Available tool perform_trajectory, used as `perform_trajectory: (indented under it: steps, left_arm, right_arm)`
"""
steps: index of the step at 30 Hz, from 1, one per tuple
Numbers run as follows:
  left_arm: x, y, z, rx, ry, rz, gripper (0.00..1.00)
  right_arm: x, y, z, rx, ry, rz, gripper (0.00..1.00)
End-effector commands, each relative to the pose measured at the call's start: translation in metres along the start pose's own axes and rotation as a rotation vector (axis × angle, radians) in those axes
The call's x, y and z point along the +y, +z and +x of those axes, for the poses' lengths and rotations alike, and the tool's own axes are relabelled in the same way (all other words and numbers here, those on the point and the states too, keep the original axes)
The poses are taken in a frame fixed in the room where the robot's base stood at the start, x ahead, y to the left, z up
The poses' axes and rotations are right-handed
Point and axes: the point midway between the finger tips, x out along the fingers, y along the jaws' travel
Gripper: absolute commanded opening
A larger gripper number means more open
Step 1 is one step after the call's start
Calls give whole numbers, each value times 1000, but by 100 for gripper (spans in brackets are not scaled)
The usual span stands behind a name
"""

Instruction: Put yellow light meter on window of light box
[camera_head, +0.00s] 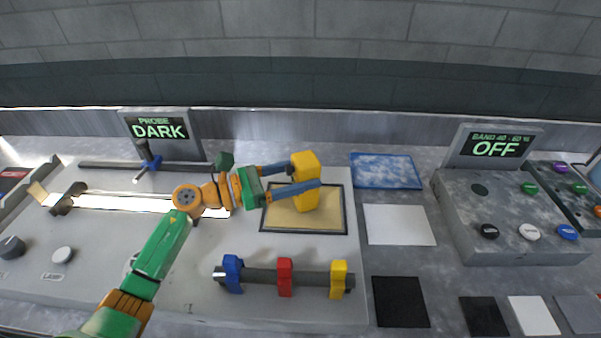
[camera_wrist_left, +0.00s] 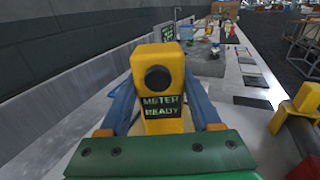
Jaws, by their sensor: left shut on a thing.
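The yellow light meter (camera_head: 307,188) is upright between the fingers of my left gripper (camera_head: 304,178), which is shut on it. In the left wrist view the meter (camera_wrist_left: 165,75) shows a dark round lens and a small screen reading "METER READY", with blue fingers of the left gripper (camera_wrist_left: 163,105) on both sides. The tan, dark-framed window (camera_head: 333,222) of the light box (camera_head: 180,270) is behind and below the meter in the head view. The meter's lower end overlaps the window; I cannot tell whether it touches. My right gripper is not in view.
A rod (camera_head: 258,277) with blue, red and yellow clips lies in front of the window. A "PROBE DARK" display (camera_head: 158,130) stands at the back left. A blue plate (camera_head: 385,171), white sheet (camera_head: 398,225) and black sheet (camera_head: 400,302) lie right of the box, near a button console (camera_head: 500,195).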

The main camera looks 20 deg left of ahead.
Motion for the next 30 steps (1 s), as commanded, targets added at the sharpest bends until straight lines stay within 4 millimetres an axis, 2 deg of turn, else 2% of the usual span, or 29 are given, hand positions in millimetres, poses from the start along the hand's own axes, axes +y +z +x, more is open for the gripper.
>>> perform_trajectory:
  steps: [12, 13, 16, 17, 25, 30]
  left_arm:
    - [0, -8, 0, -1, 0, 1, 0]
    - [0, -7, 0, -1, 0, 1, 70]
    - [0, -6, 0, -1, 0, 0, 97]
    - [0, -6, 0, -1, 0, 0, 100]
    - [0, -8, -2, 1, 1, 0, 100]
    - [0, -15, -35, 5, 2, 2, 100]
  right_arm:
    - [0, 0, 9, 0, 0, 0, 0]
    - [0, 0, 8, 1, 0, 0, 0]
    - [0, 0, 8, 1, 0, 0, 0]
    - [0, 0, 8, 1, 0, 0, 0]
    - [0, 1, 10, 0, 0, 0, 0]
    - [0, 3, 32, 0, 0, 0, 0]
